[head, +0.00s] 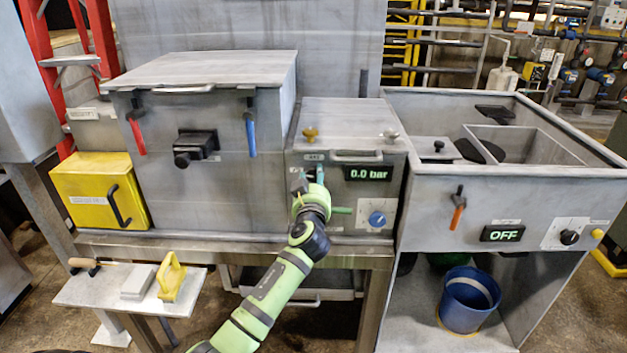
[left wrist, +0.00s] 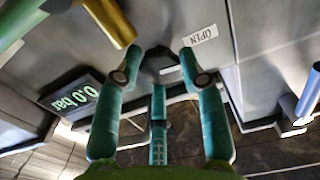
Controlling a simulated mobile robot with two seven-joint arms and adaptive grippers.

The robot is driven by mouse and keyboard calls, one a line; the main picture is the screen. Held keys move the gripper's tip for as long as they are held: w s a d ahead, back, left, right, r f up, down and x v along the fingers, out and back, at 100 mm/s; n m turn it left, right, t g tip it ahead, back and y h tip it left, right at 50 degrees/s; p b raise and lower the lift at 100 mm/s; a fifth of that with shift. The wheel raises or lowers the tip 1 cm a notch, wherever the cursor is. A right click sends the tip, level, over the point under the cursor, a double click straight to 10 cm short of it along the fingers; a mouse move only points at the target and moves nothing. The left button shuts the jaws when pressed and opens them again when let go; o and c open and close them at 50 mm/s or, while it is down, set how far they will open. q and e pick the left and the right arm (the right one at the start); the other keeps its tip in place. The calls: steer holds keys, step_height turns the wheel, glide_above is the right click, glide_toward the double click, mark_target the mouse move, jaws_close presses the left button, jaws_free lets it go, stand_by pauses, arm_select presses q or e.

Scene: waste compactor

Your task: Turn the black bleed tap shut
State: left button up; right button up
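The black bleed tap (left wrist: 161,64) appears as a dark shape between my left fingertips in the left wrist view, next to a label reading OPEN (left wrist: 201,36). In the head view my gripper hides it. My left gripper (head: 314,174) is at the front of the middle grey unit (head: 300,222), left of its display (head: 368,173) reading 0.0 bar. Its two teal fingers (left wrist: 160,68) stand apart on either side of the dark shape; whether they touch it is unclear. My right gripper is not in view.
A brass knob (head: 310,134) and a silver knob (head: 391,135) stand above the display. A blue knob (head: 377,218) is below it. A blue lever (head: 250,134) hangs on the cabinet to the left. An orange lever (head: 458,210) is on the right unit.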

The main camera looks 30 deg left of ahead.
arm_select(q)
steer(key=shift+f+m, duration=0.2)
steer(key=shift+m, duration=0.1)
steer(key=m, duration=0.3)
steer(key=m+p, duration=0.1)
steer(key=m, duration=0.3)
steer(key=m+p, duration=0.1)
steer(key=m, duration=0.3)
steer(key=shift+a+m+p, duration=0.1)
steer(key=shift+m+p, duration=0.2)
steer(key=shift+s+m+p, duration=0.1)
steer(key=shift+m+p, duration=0.7)
steer(key=shift+m, duration=1.5)
steer(key=o, duration=1.1)
steer(key=shift+o, duration=0.2)
steer(key=shift+a+r, duration=0.1)
steer(key=shift+a, duration=0.05)
